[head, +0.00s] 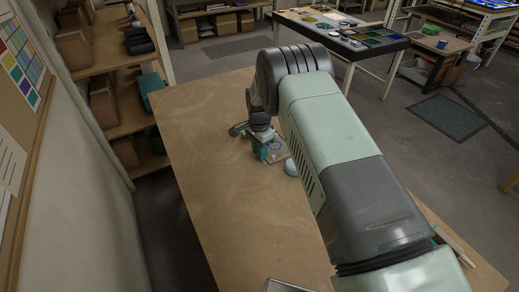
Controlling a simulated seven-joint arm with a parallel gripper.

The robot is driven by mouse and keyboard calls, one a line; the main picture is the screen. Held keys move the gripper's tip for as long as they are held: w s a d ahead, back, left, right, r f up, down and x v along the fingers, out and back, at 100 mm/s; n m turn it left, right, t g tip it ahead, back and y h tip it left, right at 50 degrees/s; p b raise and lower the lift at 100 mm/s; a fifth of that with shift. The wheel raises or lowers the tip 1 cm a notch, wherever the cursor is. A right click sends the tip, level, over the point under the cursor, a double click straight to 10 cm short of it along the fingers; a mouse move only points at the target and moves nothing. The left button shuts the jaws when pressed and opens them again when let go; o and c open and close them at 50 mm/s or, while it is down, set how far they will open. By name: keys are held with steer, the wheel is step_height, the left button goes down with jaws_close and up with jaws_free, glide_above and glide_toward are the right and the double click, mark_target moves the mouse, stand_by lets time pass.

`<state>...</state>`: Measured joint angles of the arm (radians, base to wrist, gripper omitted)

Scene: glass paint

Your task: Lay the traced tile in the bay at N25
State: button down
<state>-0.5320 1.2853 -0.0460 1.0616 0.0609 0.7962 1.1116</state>
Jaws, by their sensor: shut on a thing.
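My gripper (262,150) is in the upper middle of the wooden table, small and partly covered by my own arm. Its teal fingers are shut on a small flat pane with a blue curved line, which looks like the traced tile (276,147). The tile is low over the table; I cannot tell whether it touches the tabletop. No bay or label reading N25 can be made out in this view.
The wooden table (205,165) is clear on the left. A pale round thing (291,168) stands close to the tile, partly behind my arm. A metal tray edge (285,286) shows at the bottom. Shelves (125,115) stand left; another table (345,38) stands behind.

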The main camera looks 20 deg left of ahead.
steer(key=shift+f, duration=0.2)
stand_by(0.6)
steer(key=c, duration=0.8)
jaws_free()
steer(key=s+d+r+n+t, duration=0.1)
steer(key=d+r, duration=0.3)
steer(key=r, duration=0.9)
steer(key=d+r, duration=0.4)
steer(key=r, duration=1)
steer(key=s+d+r+n+t+y, duration=0.1)
steer(key=s+d+r, duration=0.3)
steer(key=d+r, duration=0.15)
steer(key=s+d+r+n+t, duration=0.1)
steer(key=s+d+r, duration=0.3)
steer(key=r, duration=0.3)
steer(key=s+d+r+n+t, duration=0.1)
steer(key=s+d, duration=0.3)
steer(key=s, duration=0.4)
steer(key=s+d+r+n, duration=0.1)
steer(key=s+d, duration=0.3)
steer(key=s, duration=0.4)
steer(key=s+d+r+n+t+h, duration=0.1)
steer(key=s+d, duration=0.3)
steer(key=s, duration=0.4)
steer(key=shift+s+d+r+n+t, duration=0.15)
steer(key=shift+s+r+n+t, duration=0.25)
steer(key=shift+n, duration=0.4)
